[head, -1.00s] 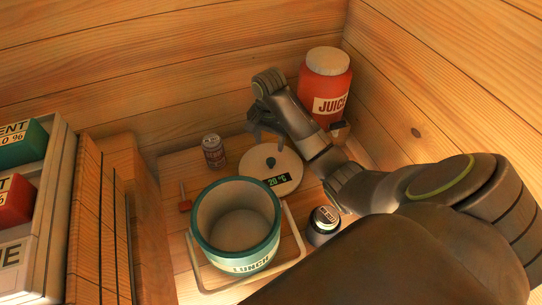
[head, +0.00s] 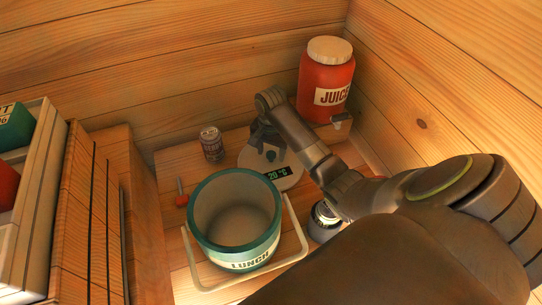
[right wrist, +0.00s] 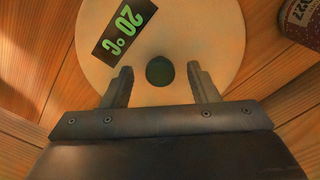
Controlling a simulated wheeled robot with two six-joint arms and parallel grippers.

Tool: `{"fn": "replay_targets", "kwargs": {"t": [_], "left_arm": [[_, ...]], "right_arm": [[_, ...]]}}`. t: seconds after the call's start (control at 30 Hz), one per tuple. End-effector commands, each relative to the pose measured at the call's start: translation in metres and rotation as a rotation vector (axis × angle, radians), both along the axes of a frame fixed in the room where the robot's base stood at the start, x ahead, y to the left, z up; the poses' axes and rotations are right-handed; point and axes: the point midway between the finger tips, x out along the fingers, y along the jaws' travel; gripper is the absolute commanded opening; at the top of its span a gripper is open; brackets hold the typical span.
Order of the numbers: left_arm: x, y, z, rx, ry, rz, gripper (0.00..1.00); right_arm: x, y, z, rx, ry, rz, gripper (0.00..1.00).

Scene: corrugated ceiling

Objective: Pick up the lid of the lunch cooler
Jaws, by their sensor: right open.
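The lid (head: 285,178) is a round cream disc with a dark knob and a "20 °C" display, lying on the wooden surface behind the lunch cooler. It also fills much of the right wrist view (right wrist: 217,60), with the dark knob (right wrist: 160,71) near its middle. My right gripper (head: 268,148) is over the lid. In the right wrist view its open fingers (right wrist: 162,88) stand on either side of the knob, apart from it. The lunch cooler (head: 238,264) is a teal-rimmed, open, empty-looking tub with a handle, in front of the lid. My left gripper is not in view.
A red juice jug (head: 326,85) stands at the back right beside my arm. A can (head: 211,145) stands left of the lid, near a small red-ended item (head: 181,198). Another can (head: 322,222) is partly hidden under my right arm. Wooden walls close the back and right.

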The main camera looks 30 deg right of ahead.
Motion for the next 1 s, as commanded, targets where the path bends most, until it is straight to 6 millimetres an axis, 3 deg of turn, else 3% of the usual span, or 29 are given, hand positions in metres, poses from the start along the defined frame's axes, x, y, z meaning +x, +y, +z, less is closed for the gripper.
{"fn": "replay_targets", "kwargs": {"t": [0.07,0.47,0.8,1.0], "left_arm": [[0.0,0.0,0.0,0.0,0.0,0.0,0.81],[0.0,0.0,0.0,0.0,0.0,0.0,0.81],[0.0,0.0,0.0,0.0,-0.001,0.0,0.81],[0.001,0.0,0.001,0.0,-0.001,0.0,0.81]], "right_arm": [[0.0,0.0,0.0,0.0,0.0,0.0,0.53],[0.0,0.0,0.0,0.001,-0.001,0.0,0.0],[0.001,0.0,0.002,0.0,-0.001,0.0,0.0],[0.001,0.0,0.015,0.0,-0.004,0.0,0.0]]}}
